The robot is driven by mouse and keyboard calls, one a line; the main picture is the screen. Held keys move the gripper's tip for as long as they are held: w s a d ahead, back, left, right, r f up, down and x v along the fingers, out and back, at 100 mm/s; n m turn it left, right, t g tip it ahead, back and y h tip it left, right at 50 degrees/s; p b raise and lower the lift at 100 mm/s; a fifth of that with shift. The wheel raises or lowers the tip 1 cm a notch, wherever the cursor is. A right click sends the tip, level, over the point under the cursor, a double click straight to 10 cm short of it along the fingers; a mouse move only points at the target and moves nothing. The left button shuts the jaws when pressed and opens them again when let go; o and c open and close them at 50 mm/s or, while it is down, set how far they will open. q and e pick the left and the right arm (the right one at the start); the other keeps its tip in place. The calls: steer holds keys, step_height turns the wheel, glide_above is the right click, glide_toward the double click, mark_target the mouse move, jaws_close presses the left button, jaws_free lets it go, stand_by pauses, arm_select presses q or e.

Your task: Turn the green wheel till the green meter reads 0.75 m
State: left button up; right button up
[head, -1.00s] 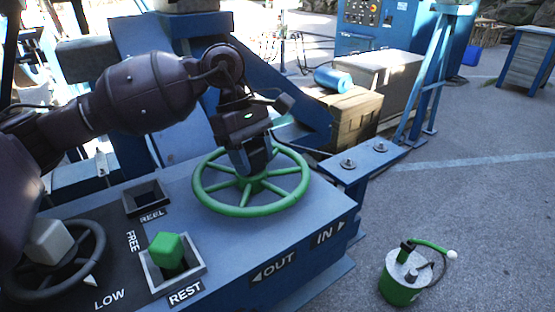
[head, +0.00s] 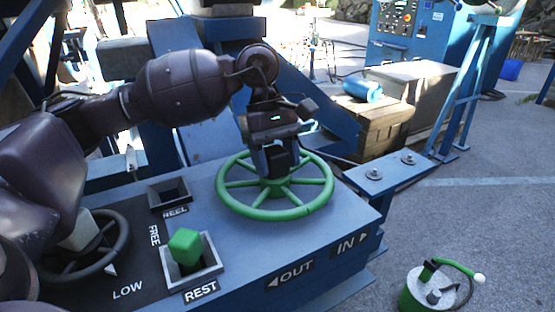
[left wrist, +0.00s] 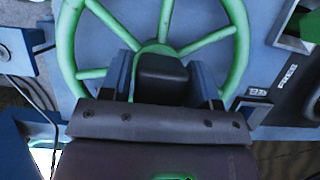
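The green wheel (head: 318,204) lies flat on top of the blue console, with several spokes running to its hub; it also fills the upper part of the left wrist view (left wrist: 238,50). My left gripper (head: 276,168) points down over the hub. Whether the fingertips touch the hub or spokes is hidden. I see no green meter or reading in these frames. My right gripper is not in view.
A green-knobbed lever (head: 186,246) stands in the slot marked REST, near an empty slot marked REEL (head: 170,196). A dark handwheel (head: 122,240) is at the left. OUT and IN arrows mark the console front. A green-and-white canister (head: 412,294) stands on the ground at lower right.

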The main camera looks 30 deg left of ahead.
arm_select(q)
steer(key=shift+o, duration=1.3)
steer(key=v, duration=1)
steer(key=shift+a+r, duration=0.2)
steer(key=shift+r, duration=0.15)
steer(key=shift+w, duration=0.15)
